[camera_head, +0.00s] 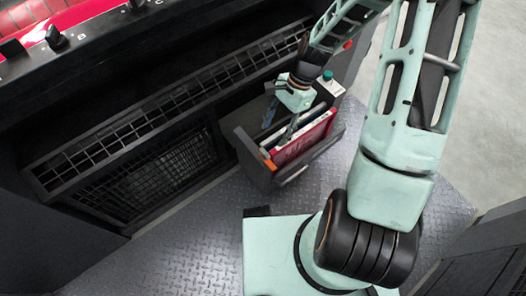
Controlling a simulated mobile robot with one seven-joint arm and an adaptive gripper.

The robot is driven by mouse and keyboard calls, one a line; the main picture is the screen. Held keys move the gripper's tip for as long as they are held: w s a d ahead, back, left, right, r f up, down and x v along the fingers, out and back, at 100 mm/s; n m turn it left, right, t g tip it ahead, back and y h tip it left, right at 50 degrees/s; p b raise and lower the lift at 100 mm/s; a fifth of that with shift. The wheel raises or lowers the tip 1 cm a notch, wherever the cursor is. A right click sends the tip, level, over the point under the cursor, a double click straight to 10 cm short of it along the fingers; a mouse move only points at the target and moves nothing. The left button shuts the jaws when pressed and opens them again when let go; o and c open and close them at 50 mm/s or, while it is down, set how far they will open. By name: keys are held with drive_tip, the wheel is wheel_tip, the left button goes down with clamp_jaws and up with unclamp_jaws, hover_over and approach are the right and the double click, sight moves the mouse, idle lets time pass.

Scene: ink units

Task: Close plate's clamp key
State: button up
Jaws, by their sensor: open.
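Small black knobs, one of them (56,38), stand along the dark edge beside the red surface at the top left, near white letters. I cannot tell which knob, if any, is the plate's clamp key. My gripper (279,124) is open, pointing down over a dark open bin (258,168) right of the centre. One finger is close to a red flat item (305,138) standing in the bin; I cannot tell whether they touch. The knobs are far from my gripper, up and to the left.
Dark grille panels (150,180) run along the machine's side. A grey box with a teal button (328,75) stands behind the bin. The patterned metal floor (185,255) is clear at the lower left. A dark structure (490,255) stands at the lower right.

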sight(264, 152)
drive_tip(key=b+x, duration=0.3)
drive_tip(key=x, duration=0.8)
drive_tip(key=shift+s+a+r, duration=0.1)
drive_tip(key=shift+c, duration=0.2)
drive_tip(key=c, duration=1.1)
